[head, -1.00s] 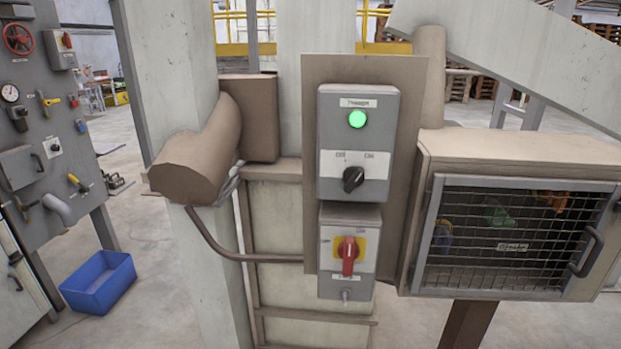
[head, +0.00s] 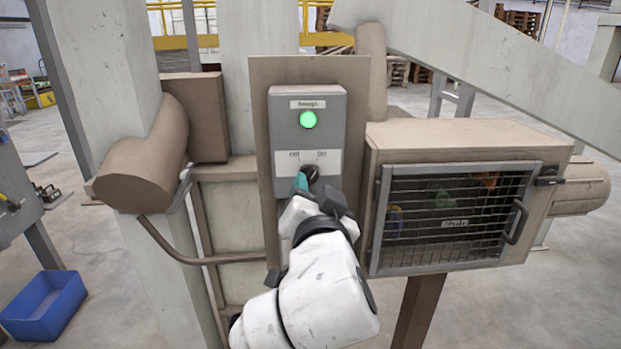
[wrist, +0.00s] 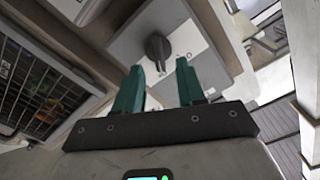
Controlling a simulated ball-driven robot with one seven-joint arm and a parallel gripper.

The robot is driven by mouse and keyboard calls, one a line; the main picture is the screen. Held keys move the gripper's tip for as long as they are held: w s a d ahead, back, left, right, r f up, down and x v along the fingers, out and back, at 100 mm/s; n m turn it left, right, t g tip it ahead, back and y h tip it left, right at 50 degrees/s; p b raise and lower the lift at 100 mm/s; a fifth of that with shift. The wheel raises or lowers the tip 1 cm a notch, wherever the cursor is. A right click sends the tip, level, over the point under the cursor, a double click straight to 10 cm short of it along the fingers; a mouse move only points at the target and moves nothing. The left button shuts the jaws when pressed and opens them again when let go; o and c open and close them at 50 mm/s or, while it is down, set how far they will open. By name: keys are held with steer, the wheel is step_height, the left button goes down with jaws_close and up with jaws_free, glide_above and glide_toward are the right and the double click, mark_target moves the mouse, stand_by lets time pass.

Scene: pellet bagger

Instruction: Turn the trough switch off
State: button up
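The trough switch box (head: 308,105) is a grey box with a "Trough" label and a lit green lamp (head: 308,120). Below the lamp is a white plate with OFF at left and ON at right. The black rotary knob (wrist: 157,47) sits under that plate; in the head view it is mostly hidden by my gripper (head: 306,179). In the wrist view my gripper (wrist: 160,64) is open, its two teal fingers apart. The knob shows beyond the gap between the fingertips. I cannot tell whether either finger touches it.
A mesh-doored cabinet (head: 375,225) stands close on the right, with a handle on its door. A brown duct (head: 135,165) and a pipe are on the left. A blue bin (head: 45,308) lies on the floor at lower left.

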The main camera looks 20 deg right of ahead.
mark_target(311, 179)
steer(key=shift+x, duration=1.55)
jaws_close()
